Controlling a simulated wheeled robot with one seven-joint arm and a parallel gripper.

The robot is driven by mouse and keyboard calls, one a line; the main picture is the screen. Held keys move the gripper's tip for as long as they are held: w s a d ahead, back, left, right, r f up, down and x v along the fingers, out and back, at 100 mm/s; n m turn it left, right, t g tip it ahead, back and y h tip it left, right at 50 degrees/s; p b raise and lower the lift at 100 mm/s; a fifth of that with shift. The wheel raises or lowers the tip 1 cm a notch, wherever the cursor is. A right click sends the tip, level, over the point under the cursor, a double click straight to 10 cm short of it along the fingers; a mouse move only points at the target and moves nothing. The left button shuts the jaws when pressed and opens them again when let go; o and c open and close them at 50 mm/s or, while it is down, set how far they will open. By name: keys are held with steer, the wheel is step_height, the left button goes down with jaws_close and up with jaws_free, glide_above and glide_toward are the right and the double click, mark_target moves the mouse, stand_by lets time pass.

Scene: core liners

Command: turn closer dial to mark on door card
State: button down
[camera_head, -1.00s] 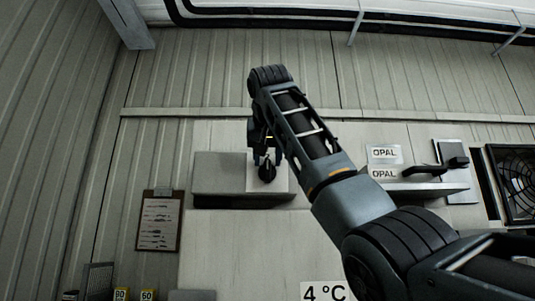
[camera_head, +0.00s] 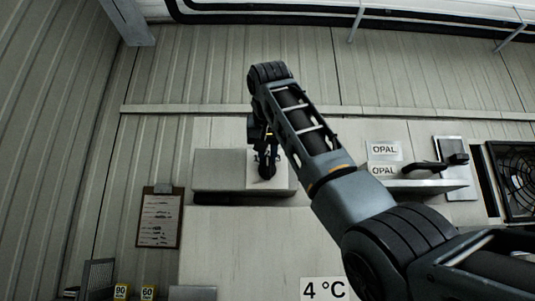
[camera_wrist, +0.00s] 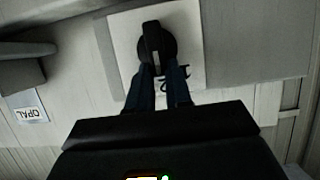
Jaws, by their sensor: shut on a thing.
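The black closer dial (camera_head: 267,171) sits on a pale square plate on the grey closer box (camera_head: 220,171), above the door. In the wrist view the dial (camera_wrist: 153,32) is a dark round knob with a raised grip bar and a light line. My gripper (camera_head: 265,156) is at the dial from above; in the wrist view its two fingers (camera_wrist: 161,72) are shut on the near end of the grip bar. Two cards reading OPAL (camera_head: 384,151) are at the right. Which of the cards in view is the door card, and its mark, I cannot tell.
A clipboard with a printed sheet (camera_head: 159,219) hangs on the wall at left. A handle on a plate (camera_head: 453,160) and a fan grille (camera_head: 514,180) are at right. A 4 °C sign (camera_head: 325,290) is on the door. Yellow 90 and 60 tags stand at lower left.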

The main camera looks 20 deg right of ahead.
steer(key=shift+w+a+f+n+g+h, duration=0.15)
steer(key=shift+a+n+h, duration=0.2)
steer(key=shift+n+h, duration=0.5)
steer(key=shift+w+a+f+n+g+h, duration=0.15)
steer(key=shift+a+n+h, duration=0.3)
steer(key=shift+n, duration=0.75)
steer(key=shift+w+a+f+n+g+h, duration=0.1)
steer(key=shift+a+f+n+h, duration=0.15)
steer(key=shift+n+h, duration=0.65)
steer(key=shift+n, duration=0.25)
steer(key=c, duration=1)
jaws_free()
steer(key=shift+c, duration=0.2)
steer(key=b+v, duration=0.2)
steer(key=v, duration=0.6)
steer(key=shift+b, duration=0.3)
